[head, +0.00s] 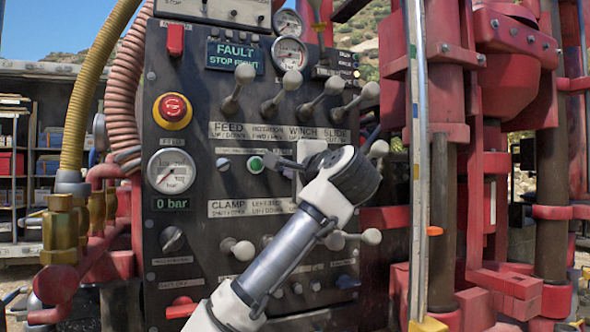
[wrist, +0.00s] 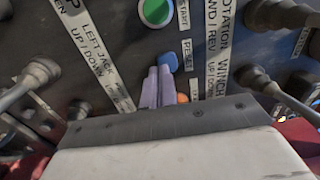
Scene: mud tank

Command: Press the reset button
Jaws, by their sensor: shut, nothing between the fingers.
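The reset button is a small blue button (wrist: 171,61) beside a "RESET" label in the wrist view, between the green start button (wrist: 155,12) and an orange one (wrist: 182,98). My gripper (wrist: 160,72) is shut and empty. Its fingertips are side by side at the button's lower left edge, overlapping it in the picture; I cannot tell whether they touch it. In the head view my gripper (head: 268,159) points at the panel just right of the green start button (head: 255,163). The blue button is not clearly visible there, near my fingers.
The dark panel (head: 190,215) carries several ball-topped levers (head: 292,80) above and below my gripper. A red emergency stop (head: 173,107) and a gauge (head: 171,171) are at left. A display (head: 235,57) reads "FAULT". Red machinery (head: 515,60) stands at right.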

